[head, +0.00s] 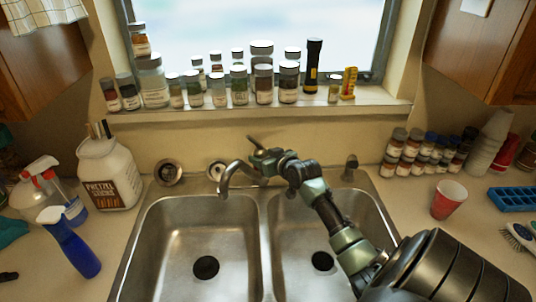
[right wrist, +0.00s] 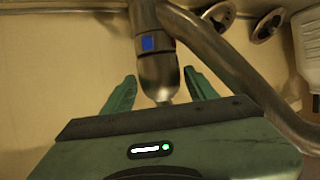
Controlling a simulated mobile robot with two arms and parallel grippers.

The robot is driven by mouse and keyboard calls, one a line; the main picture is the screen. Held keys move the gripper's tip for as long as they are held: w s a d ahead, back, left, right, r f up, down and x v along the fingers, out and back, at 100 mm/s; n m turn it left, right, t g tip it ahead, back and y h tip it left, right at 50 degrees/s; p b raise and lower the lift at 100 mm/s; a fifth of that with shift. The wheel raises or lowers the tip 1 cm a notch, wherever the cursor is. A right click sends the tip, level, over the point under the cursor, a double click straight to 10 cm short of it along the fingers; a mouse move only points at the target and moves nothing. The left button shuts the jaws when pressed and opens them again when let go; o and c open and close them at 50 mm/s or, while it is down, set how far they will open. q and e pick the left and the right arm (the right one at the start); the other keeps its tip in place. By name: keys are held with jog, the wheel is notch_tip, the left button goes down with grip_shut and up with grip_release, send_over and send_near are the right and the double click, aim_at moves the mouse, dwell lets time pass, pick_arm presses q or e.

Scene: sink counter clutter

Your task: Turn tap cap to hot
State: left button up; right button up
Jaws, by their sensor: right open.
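The metal tap stands behind the double sink, and its curved spout (head: 230,174) reaches forward over the left basin. In the right wrist view the tap cap (right wrist: 158,72) is a rounded metal piece with a blue square mark on its side. My right gripper (head: 258,146) is over the tap in the head view, and it hides most of the cap there. In the right wrist view its two green fingers (right wrist: 159,76) are open, one on each side of the cap, with visible gaps. The spout (right wrist: 225,62) runs past the right finger. My left gripper is not in view.
The double sink (head: 263,240) lies below my right arm. Jars (head: 239,86) line the windowsill behind the tap. A white jug (head: 108,175) and spray bottles (head: 68,243) stand at left. A red cup (head: 448,200) and spice jars (head: 411,152) stand at right.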

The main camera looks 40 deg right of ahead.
jog(key=b+v, duration=0.1)
jog(key=v, duration=0.4)
jog(key=shift+s+a, duration=0.1)
jog(key=shift+s, duration=0.15)
dwell(0.3)
